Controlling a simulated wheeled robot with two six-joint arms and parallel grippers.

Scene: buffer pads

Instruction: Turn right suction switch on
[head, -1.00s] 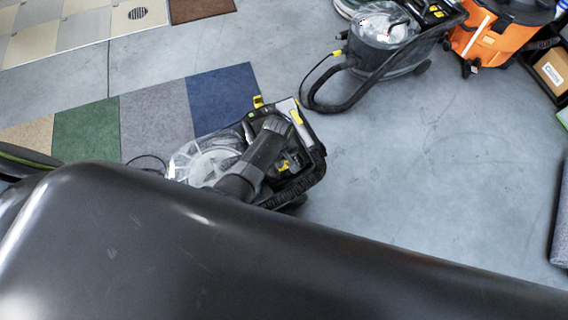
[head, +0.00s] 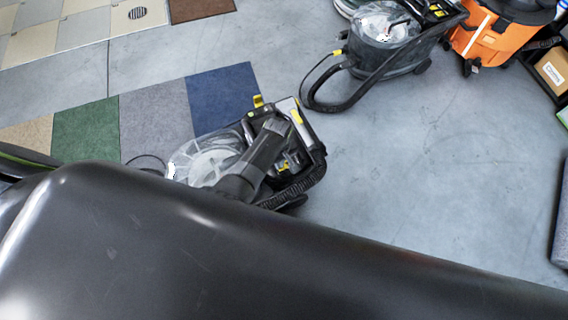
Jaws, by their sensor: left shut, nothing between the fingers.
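The nearest machine (head: 212,152), black and yellow with a clear round tank, stands on the floor left of the middle in the head view. Small yellow and dark controls (head: 286,163) show on its top. The right suction switch is too small to single out. My right gripper is not in view.
A large glossy black surface fills the foreground and hides the machine's near side. A similar machine (head: 392,38) with a black hose stands at the back, next to an orange vacuum (head: 490,38). Carpet samples (head: 155,122) lie left. The grey floor (head: 430,170) on the right is clear.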

